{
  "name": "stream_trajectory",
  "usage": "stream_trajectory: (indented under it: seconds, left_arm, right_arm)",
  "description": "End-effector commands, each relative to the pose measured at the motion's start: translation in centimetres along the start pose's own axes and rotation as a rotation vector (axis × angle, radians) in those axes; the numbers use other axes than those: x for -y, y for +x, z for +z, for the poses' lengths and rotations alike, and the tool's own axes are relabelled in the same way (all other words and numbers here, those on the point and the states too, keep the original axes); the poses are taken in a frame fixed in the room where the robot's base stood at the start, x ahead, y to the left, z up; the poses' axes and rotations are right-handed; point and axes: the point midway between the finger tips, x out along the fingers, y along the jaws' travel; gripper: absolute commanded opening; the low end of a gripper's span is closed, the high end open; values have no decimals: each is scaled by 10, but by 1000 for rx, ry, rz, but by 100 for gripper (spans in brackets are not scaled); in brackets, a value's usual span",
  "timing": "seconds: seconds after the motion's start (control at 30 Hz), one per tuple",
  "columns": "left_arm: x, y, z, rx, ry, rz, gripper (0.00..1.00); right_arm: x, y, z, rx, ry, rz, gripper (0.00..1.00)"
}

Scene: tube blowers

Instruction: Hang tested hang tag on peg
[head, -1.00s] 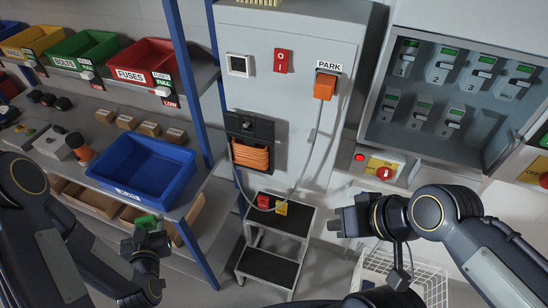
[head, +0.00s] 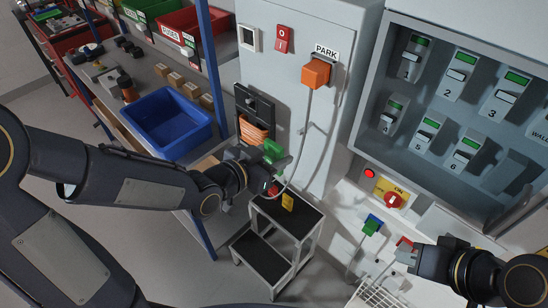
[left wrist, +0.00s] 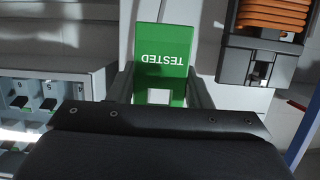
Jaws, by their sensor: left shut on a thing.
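My left gripper (head: 262,163) is shut on the green tested hang tag (head: 273,150). It holds the tag in front of the grey cabinet, just right of the orange cord reel in the head view. In the left wrist view the tag (left wrist: 162,62) stands between the two fingers, its white "TESTED" lettering upside down. A white patch shows near its gripped end. I cannot make out the peg in either view. My right gripper (head: 402,254) is low at the right, beside a small red piece (head: 404,242); whether its fingers are apart is unclear.
The cord reel (head: 254,132) hangs close by the left gripper. A grey cord loops from the orange plug (head: 316,73) under "PARK". A step stool (head: 285,222) stands below. A blue-green piece (head: 372,225) and a red rotary switch (head: 393,200) are at right. A blue bin (head: 172,125) sits left.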

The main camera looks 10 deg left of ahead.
Motion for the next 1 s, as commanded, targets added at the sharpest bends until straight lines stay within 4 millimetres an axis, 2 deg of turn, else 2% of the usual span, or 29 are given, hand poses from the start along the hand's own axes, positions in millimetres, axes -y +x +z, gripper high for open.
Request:
stream_trajectory:
  seconds: [0.47, 1.0]
  left_arm:
    - [0, 0, 2, -1, 2, -2, 23]
    - [0, 30, -6, 1, 2, -1, 23]
  right_arm:
    - [-3, 6, 3, 0, 0, 0, 0]
    - [-8, 18, 9, 0, 0, 0, 0]
